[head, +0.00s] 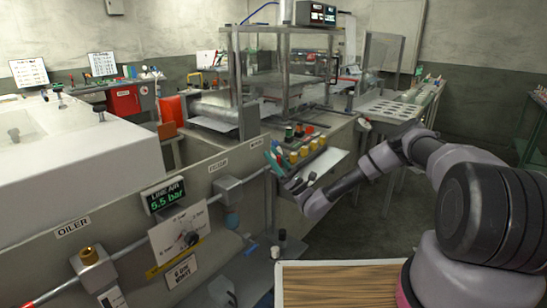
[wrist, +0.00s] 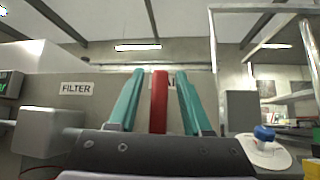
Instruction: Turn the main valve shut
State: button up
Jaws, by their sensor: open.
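My gripper (head: 272,160) is at the grey panel's right end, near the MAIN label (head: 256,143). In the wrist view its two teal fingers (wrist: 161,74) are apart. A red upright bar (wrist: 159,102), which looks like the main valve's lever, stands between them with a gap on each side. The bar partly covers the label behind it. The valve body is hidden behind my gripper. The line air display (head: 163,195) reads 5.5 bar.
The FILTER label (wrist: 76,88) and a grey housing (wrist: 45,130) are left of my fingers. A blue-topped knob (wrist: 264,133) is at right.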

jog(key=v, duration=1)
jog(key=shift+d+f, duration=0.25)
jog(key=shift+f, duration=0.05)
jog(key=shift+s, duration=0.1)
